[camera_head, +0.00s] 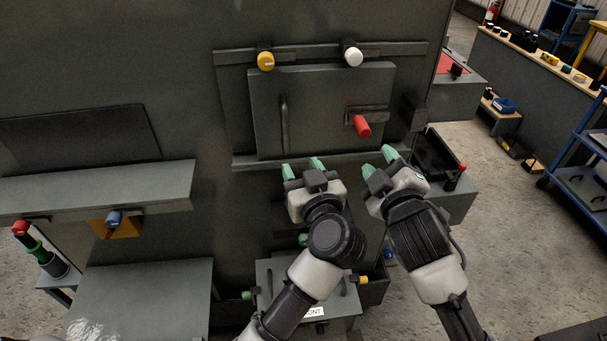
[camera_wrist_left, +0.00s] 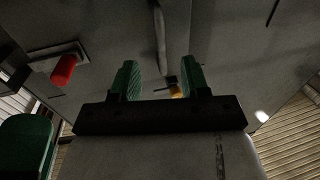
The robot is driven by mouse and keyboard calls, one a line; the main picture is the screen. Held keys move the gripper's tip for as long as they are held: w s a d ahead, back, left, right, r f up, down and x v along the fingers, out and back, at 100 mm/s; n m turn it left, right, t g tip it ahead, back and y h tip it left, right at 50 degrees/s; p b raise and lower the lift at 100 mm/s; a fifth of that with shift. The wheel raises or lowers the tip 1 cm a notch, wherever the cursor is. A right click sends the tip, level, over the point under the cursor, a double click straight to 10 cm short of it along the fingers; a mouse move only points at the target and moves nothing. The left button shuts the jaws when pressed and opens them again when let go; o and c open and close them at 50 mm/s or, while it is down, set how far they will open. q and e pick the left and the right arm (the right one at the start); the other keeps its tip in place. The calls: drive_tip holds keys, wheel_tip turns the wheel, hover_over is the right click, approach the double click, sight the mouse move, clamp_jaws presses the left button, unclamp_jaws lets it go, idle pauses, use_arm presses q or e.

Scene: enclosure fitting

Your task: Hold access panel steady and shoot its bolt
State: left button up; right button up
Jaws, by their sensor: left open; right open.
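The access panel (camera_head: 325,90) is a grey plate standing upright in its frame on the big dark enclosure. It has a vertical bar handle (camera_head: 285,122) on its left side and a bolt with a red knob (camera_head: 362,126) on its right side. My left gripper (camera_head: 302,168) is open and empty just below the handle. My right gripper (camera_head: 379,162) is open and empty below the red knob. In the left wrist view the handle (camera_wrist_left: 160,38) shows beyond the open fingers (camera_wrist_left: 160,80), apart from them, and the red knob (camera_wrist_left: 64,70) is at left.
A yellow knob (camera_head: 265,61) and a white knob (camera_head: 353,57) sit on the rail above the panel. A ledge (camera_head: 310,161) runs under it. A grey shelf (camera_head: 100,187) juts out at left. A blue cart (camera_head: 585,170) stands at far right, with open floor before it.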

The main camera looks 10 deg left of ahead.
sight(287, 145)
use_arm(q)
drive_tip(key=x, duration=1)
drive_tip(key=shift+c, duration=0.3)
clamp_jaws()
use_arm(e)
drive_tip(key=shift+c, duration=0.3)
